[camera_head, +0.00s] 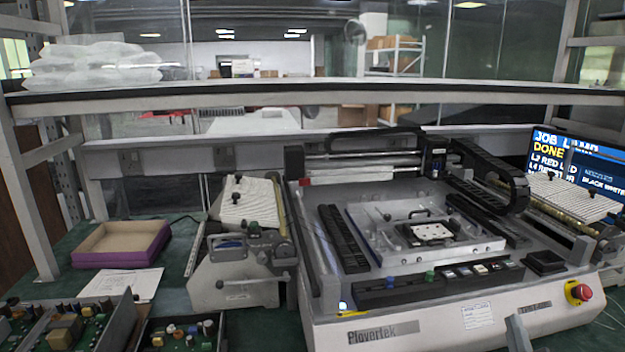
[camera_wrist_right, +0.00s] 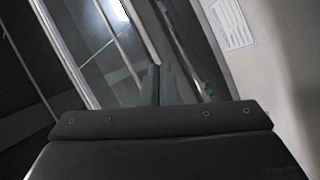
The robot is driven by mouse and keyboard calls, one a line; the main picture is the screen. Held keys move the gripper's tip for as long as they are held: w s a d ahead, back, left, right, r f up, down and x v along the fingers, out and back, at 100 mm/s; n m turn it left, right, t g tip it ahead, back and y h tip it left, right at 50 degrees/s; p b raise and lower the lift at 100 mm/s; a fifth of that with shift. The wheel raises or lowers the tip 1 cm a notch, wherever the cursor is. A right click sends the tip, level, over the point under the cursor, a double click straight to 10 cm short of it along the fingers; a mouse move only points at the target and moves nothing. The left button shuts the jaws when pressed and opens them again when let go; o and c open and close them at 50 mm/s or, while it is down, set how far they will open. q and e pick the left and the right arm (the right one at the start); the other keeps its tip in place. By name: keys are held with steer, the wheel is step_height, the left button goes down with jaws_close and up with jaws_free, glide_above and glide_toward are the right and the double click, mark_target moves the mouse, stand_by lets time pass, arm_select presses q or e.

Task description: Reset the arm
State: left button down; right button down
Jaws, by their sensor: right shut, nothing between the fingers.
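My right gripper (camera_head: 517,330) shows only as a narrow grey tip at the bottom edge of the head view, in front of the machine's front panel. In the right wrist view its fingers (camera_wrist_right: 160,85) are together and empty, above the dark gripper body. A white label on a pale panel shows to their right. My left gripper is in neither view.
A white benchtop machine (camera_head: 400,328) fills the middle right, with a red stop button (camera_head: 578,292). A purple-edged tray (camera_head: 120,245), a paper sheet (camera_head: 122,285) and circuit boards in bins (camera_head: 60,325) are at left. A shelf (camera_head: 300,95) spans above; a monitor (camera_head: 580,165) stands right.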

steer(key=s+d+f+m+g, duration=0.2)
steer(key=s+f+m+g, duration=0.75)
steer(key=f, duration=0.65)
steer(key=s+a+f+g+y, duration=0.2)
steer(key=s+a+f+g, duration=0.15)
steer(key=s, duration=0.55)
steer(key=s+a+f+g+y, duration=0.1)
steer(key=s+a+f+g, duration=0.25)
steer(key=s, duration=0.55)
step_height(320, 180, down, 22)
steer(key=d+g+p, duration=0.2)
steer(key=p, duration=0.1)
steer(key=s+a+f+y+p, duration=0.1)
steer(key=s+f+p, duration=0.2)
steer(key=s+f, duration=1)
steer(key=shift+s+f+g, duration=0.2)
steer(key=shift+s+g, duration=0.15)
steer(key=shift+s, duration=0.45)
